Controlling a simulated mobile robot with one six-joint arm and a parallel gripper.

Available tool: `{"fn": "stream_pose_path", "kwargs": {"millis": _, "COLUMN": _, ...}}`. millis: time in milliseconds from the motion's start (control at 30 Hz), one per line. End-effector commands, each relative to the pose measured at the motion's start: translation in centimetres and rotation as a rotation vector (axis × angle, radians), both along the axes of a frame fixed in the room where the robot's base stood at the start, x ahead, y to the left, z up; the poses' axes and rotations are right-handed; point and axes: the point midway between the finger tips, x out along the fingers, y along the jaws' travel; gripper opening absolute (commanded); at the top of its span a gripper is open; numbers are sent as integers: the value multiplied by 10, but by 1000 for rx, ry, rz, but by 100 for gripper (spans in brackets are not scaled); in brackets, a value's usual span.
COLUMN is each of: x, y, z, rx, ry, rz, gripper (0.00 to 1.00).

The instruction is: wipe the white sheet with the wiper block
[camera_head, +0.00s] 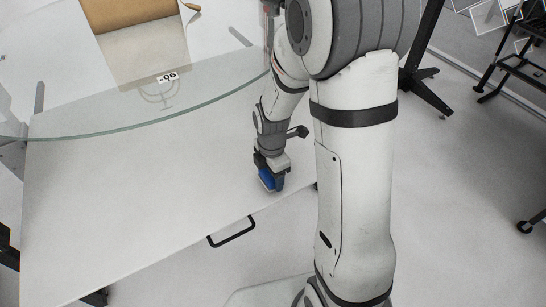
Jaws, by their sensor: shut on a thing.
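My gripper (272,186) is shut on a blue block (266,179), which I take as the wiper block. It points down at the right part of a broad white flat surface (150,200), close to its front edge. I cannot tell whether the block touches the surface. No separate white sheet stands out clearly on this surface. Part of the block is hidden by the fingers.
A round glass top (225,80) overhangs the back of the white surface. A black handle (231,232) is on the front edge. Dark stands (520,65) are at right.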

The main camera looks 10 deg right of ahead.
Motion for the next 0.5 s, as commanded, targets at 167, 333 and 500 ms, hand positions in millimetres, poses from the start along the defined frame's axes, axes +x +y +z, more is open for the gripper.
{"fn": "stream_pose_path", "kwargs": {"millis": 167, "x": 0, "y": 0, "z": 19, "rx": -1, "ry": 2, "rz": 0, "gripper": 35}}
{"fn": "stream_pose_path", "kwargs": {"millis": 333, "x": 0, "y": -1, "z": 35, "rx": 0, "ry": 1, "rz": -1, "gripper": 35}}
{"fn": "stream_pose_path", "kwargs": {"millis": 500, "x": 0, "y": -1, "z": 50, "rx": 0, "ry": 0, "rz": -2, "gripper": 35}}
